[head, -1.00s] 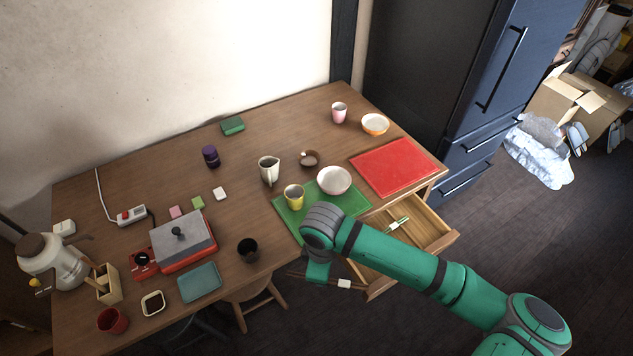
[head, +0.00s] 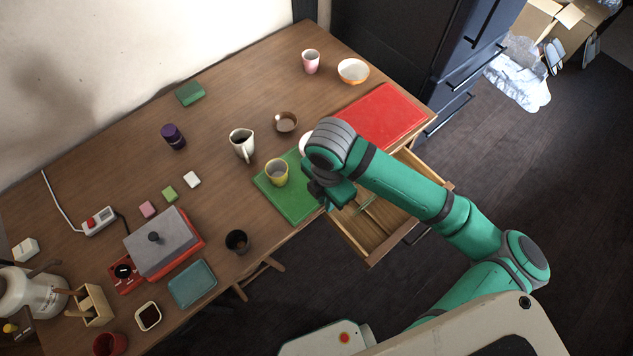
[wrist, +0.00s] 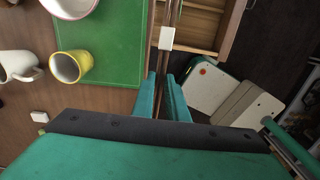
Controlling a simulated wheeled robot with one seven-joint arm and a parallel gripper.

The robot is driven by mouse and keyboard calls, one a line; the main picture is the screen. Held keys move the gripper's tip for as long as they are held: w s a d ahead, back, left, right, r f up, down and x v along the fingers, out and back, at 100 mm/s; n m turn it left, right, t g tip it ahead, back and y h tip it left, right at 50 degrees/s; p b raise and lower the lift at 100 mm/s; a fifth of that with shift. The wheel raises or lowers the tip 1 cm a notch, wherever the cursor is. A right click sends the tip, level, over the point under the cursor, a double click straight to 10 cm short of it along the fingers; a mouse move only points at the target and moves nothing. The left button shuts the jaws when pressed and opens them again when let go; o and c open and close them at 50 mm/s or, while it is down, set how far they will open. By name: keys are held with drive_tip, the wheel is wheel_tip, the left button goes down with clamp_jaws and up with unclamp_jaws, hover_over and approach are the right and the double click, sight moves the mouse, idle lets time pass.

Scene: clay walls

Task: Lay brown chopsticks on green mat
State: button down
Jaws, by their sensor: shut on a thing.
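The brown chopsticks (wrist: 167,39), with a white band around them, are between the fingers of my gripper (wrist: 164,98) in the wrist view. My gripper is shut on them. In the wrist view they lie just right of the edge of the green mat (wrist: 119,45), apart from its bare surface. In the head view my gripper (head: 328,195) is at the right edge of the green mat (head: 291,207), near the table's front edge. The chopsticks are mostly hidden there by my arm.
A yellow cup (head: 277,173) stands on the mat. A bowl (head: 305,141) behind it is mostly hidden by my arm. The open drawer (head: 375,237) holds a greenish thin item (head: 366,200). A red mat (head: 382,116) lies right; a black cup (head: 237,241) stands left.

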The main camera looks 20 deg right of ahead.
drive_tip(key=w+f, duration=0.4)
drive_tip(key=w, duration=0.1)
drive_tip(key=w+d+f, duration=0.1)
drive_tip(key=w+f, duration=0.1)
drive_tip(key=shift+w+f, duration=0.25)
drive_tip(key=shift+w+d+f, duration=0.15)
drive_tip(key=shift+w+f, duration=0.3)
drive_tip(key=shift+f, duration=1.6)
drive_tip(key=shift+f, duration=0.1)
drive_tip(key=c, duration=1.7)
unclamp_jaws()
drive_tip(key=shift+c, duration=0.2)
